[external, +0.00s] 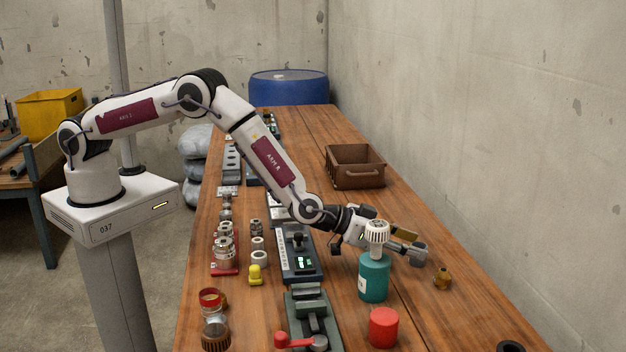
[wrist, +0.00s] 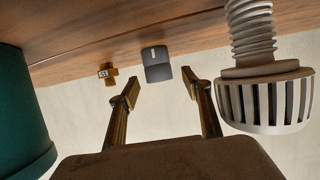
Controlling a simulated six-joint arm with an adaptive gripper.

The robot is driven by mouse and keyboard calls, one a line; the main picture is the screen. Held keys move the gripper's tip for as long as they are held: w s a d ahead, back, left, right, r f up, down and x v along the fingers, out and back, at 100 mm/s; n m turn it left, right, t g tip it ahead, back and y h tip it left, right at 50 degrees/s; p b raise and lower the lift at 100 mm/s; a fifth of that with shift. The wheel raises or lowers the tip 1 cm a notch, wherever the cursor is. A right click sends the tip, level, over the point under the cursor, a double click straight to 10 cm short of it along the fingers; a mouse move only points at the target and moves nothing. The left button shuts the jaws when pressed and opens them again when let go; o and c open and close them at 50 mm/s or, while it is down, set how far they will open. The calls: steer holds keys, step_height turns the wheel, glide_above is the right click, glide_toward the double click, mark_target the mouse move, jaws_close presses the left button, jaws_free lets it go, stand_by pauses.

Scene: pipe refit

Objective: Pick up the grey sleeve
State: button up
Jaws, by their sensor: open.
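The grey sleeve (external: 419,251) stands on the wooden table at the right, just beyond my fingertips. In the wrist view the sleeve (wrist: 157,66) is a short dark grey cylinder with a small pale mark, between the lines of the two fingers and ahead of their tips. My gripper (external: 413,243) is low over the table, reaching right; its fingers also show in the wrist view (wrist: 159,91), apart and with nothing between them. I see no contact with the sleeve. In the external view, my fingers partly hide the sleeve.
A brass fitting (external: 442,279) stands close to the sleeve. A teal canister (external: 374,280) and a white slotted strainer (external: 377,232) are close to my gripper, on either side in the wrist view. A red cylinder (external: 383,327) and brown bin (external: 356,176) stand farther off.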

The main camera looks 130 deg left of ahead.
steer(key=shift+w+a+f, duration=0.15)
steer(key=shift+w+a, duration=0.1)
stand_by(0.4)
steer(key=c, duration=1)
